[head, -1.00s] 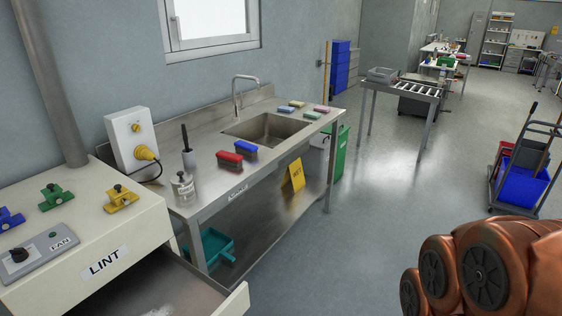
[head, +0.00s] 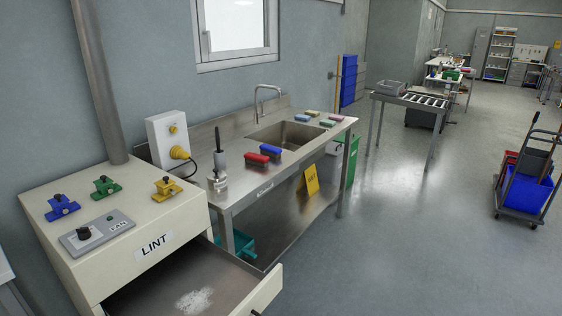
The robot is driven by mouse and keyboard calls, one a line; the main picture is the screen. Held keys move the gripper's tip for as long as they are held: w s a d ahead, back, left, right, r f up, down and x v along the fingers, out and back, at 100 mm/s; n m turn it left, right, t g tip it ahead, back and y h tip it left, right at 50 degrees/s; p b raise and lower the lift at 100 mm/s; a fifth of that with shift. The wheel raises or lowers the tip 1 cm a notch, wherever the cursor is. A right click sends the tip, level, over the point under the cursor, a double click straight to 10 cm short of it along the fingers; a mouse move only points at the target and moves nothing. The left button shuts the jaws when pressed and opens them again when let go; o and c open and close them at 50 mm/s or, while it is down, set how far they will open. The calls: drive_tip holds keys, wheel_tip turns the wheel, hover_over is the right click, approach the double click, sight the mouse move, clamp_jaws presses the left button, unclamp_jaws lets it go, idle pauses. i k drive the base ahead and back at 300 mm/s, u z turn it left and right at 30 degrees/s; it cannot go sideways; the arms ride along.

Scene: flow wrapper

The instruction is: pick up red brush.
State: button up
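The red brush (head: 257,160) lies on the steel sink table (head: 240,194), left of the basin. A blue brush (head: 271,149) lies just behind and to the right of it, close by. Both lie flat with their coloured backs up. My gripper is not in this view, so its state does not show.
An open lint drawer (head: 235,285) juts out before the table from a cream cabinet (head: 110,220). A dark-handled brush in a holder (head: 219,165) and a small jar (head: 217,181) stand left of the red brush.

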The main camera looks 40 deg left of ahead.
sight(255, 159)
drive_tip(key=u, duration=0.4)
drive_tip(key=i, duration=1.35)
drive_tip(key=u, duration=0.9)
drive_tip(key=i, duration=1.35)
drive_tip(key=u, duration=1.8)
drive_tip(key=i, duration=0.7)
drive_tip(key=u, duration=0.85)
